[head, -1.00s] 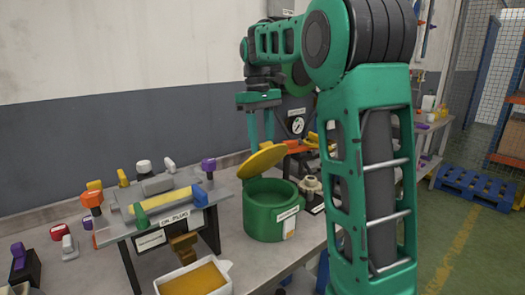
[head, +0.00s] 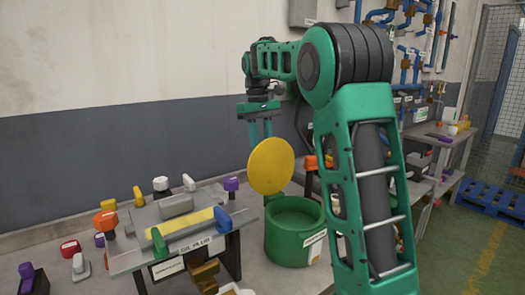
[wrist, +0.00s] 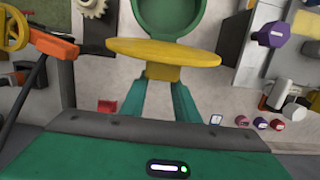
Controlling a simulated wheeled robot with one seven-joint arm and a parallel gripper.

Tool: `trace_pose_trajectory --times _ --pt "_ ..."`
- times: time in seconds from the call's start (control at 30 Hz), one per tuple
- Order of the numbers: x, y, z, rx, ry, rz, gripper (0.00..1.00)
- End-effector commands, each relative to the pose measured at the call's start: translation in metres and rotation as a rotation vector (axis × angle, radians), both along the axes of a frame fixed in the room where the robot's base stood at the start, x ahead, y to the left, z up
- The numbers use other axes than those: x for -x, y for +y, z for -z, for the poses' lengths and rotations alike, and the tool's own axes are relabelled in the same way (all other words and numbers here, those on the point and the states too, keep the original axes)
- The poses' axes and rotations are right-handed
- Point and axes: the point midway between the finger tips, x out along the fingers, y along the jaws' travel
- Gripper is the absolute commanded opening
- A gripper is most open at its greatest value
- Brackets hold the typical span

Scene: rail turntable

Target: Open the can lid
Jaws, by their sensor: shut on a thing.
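The green can (head: 292,247) stands on the bench right of the raised rack, and its open mouth shows. Its round yellow lid (head: 271,165) is tipped up steeply at the can's left rear side. My gripper (head: 260,130) comes down behind the lid, and its fingertips are hidden there in the head view. In the wrist view my gripper (wrist: 160,78) is shut on a yellow tab at the lid's back. The lid (wrist: 165,52) shows nearly edge-on there, with part of the can (wrist: 165,15) beyond it.
Left of the can is a grey rack (head: 180,233) with a yellow strip and coloured handles. Several coloured knobs stand around it. In the wrist view an orange part and yellow handwheel (wrist: 14,30) lie left, and a purple knob (wrist: 272,35) right. The wall runs behind.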

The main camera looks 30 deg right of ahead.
Motion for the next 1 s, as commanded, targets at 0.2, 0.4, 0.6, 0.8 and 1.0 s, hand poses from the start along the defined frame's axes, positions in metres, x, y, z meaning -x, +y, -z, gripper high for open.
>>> trace_pose_trajectory --times 0.2,0.4,0.6,0.8,1.0 --pt "0.0 0.0 0.001 -0.001 0.002 -0.001 0.46" --pt "0.001 -0.001 0.0 -0.001 0.002 0.0 0.53" --pt "0.0 -0.001 -0.004 0.0 0.001 0.001 0.53" --pt "-0.005 -0.001 -0.029 0.0 0.0 0.0 0.53" --pt "-0.01 0.0 -0.057 0.0 0.001 0.001 0.53"
